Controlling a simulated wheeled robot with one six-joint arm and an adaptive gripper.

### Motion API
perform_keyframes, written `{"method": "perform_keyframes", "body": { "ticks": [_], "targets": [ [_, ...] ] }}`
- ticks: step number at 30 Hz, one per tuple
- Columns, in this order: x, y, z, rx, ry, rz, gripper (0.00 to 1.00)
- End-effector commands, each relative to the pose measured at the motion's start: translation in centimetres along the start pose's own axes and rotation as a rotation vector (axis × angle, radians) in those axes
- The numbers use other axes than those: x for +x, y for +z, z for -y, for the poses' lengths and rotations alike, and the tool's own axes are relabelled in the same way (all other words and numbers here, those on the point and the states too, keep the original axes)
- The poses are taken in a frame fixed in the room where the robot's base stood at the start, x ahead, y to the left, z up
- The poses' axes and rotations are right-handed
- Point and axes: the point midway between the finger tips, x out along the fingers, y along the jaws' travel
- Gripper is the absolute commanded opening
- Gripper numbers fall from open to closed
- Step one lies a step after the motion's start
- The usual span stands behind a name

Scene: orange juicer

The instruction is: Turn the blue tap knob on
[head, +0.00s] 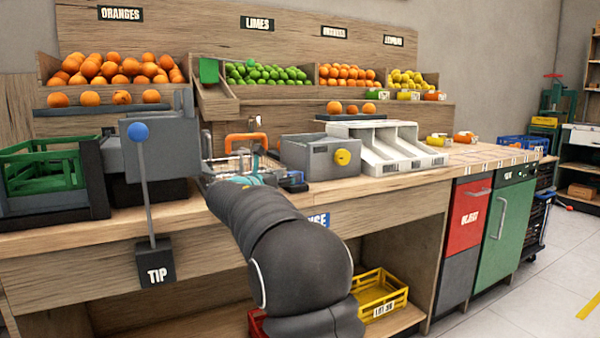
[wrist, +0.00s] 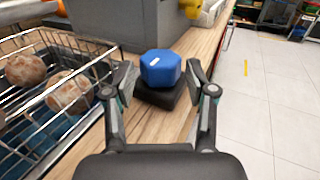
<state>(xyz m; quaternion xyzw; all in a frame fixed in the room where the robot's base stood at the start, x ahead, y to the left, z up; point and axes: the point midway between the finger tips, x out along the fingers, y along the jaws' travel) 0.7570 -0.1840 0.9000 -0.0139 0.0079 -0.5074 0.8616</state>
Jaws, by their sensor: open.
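The blue tap knob (wrist: 160,68) is a faceted blue cap with a small white mark on top. It sits on a black base (wrist: 163,95) near the counter's front edge. In the wrist view my gripper (wrist: 160,80) is open, with one finger on each side of the knob. The left finger is very close to the knob; I cannot tell if it touches. A small gap shows on the right.
A wire basket (wrist: 62,92) with stained oranges stands left of the knob. A grey box (head: 310,156) with a yellow knob (head: 342,157) is beyond it. Open floor (wrist: 255,110) lies right of the counter.

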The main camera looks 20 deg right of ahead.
Motion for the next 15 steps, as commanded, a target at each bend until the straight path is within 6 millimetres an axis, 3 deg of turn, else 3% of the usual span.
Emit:
{"method": "perform_keyframes", "body": {
  "ticks": [6,15],
  "targets": [
    [4.0,0.0,0.1,0.001,-0.003,0.0,0.56],
    [6.7,0.0,0.0,0.001,0.0,0.0,0.56]
  ]
}}
